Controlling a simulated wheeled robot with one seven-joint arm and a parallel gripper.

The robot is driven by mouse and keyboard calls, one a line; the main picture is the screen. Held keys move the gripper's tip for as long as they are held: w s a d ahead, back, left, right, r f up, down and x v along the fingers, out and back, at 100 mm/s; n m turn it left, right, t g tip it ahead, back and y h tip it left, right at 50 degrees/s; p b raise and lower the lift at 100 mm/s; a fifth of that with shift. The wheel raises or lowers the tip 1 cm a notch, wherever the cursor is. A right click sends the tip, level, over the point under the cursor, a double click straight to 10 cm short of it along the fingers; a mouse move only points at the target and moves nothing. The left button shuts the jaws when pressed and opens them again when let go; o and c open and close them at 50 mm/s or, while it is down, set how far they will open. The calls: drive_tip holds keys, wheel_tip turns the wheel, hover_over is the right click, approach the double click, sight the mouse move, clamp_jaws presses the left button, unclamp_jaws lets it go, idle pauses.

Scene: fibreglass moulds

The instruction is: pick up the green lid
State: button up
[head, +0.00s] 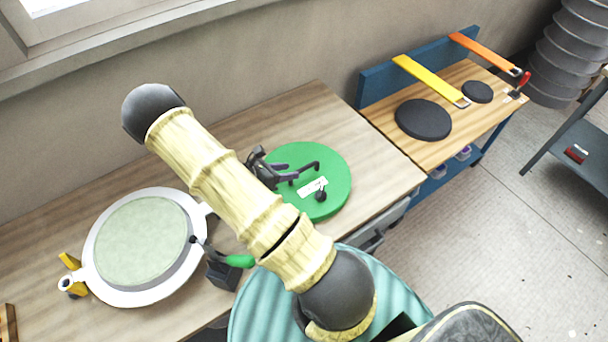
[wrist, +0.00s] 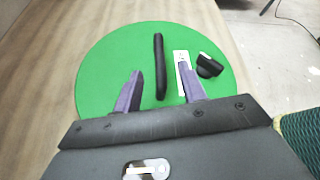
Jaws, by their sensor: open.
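The green lid (head: 335,166) is a flat round disc lying on the wooden table. It has a black bar handle, a black knob and a white label on top. In the wrist view the lid (wrist: 105,65) fills the middle, with the black handle (wrist: 160,66) upright in the picture, and the label and knob to its right. My gripper (head: 284,177) is over the lid in the head view, partly hidden by my arm. In the wrist view my gripper (wrist: 162,90) is open, its two purple fingers on either side of the handle's near end. I cannot tell whether they touch the lid.
A round white-rimmed mould (head: 102,284) with a pale green face lies left on the table (head: 300,112), beside a green-handled clamp (head: 238,261). A wooden-topped bench (head: 384,121) with black discs and yellow and orange straps stands right. A ribbed teal object (head: 246,317) is in front.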

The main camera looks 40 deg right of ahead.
sight(304, 167)
drive_tip(key=shift+x, duration=1)
drive_tip(key=p+x, duration=0.2)
drive_tip(key=x, duration=0.3)
drive_tip(key=shift+d, duration=0.15)
clamp_jaws()
